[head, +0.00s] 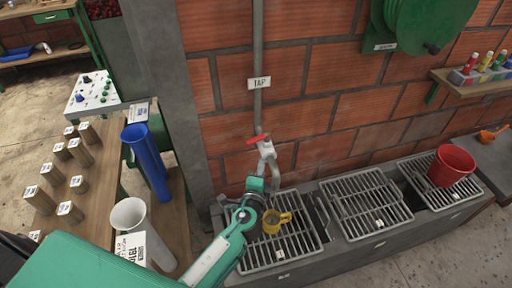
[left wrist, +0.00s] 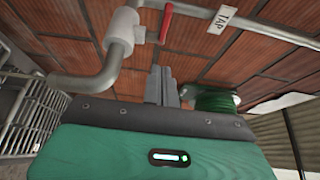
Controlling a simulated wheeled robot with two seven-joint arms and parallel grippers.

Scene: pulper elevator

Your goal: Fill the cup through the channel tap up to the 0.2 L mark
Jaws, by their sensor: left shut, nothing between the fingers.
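A yellow cup (head: 270,223) with its handle to the right stands on the left floor grate, beneath the tap area. Its fill level and any mark on it are too small to tell. The tap (head: 267,149) hangs on a grey wall pipe, with a red lever (head: 258,139) and a curved spout. The lever (left wrist: 166,22) and the grey tap body (left wrist: 122,28) also show in the left wrist view. My left gripper (head: 262,168) is just below the tap, close to the spout. Its fingers (left wrist: 164,84) are shut and empty, apart from the lever. My right gripper is out of view.
Grates (head: 365,208) cover the channel along the wall. A red bucket (head: 452,167) stands on the right one. A "TAP" sign (head: 260,83) is on the pipe. Left are a wooden table with several posts, a blue tube (head: 148,165) and a white tube (head: 130,214). A green reel (head: 428,25) hangs upper right.

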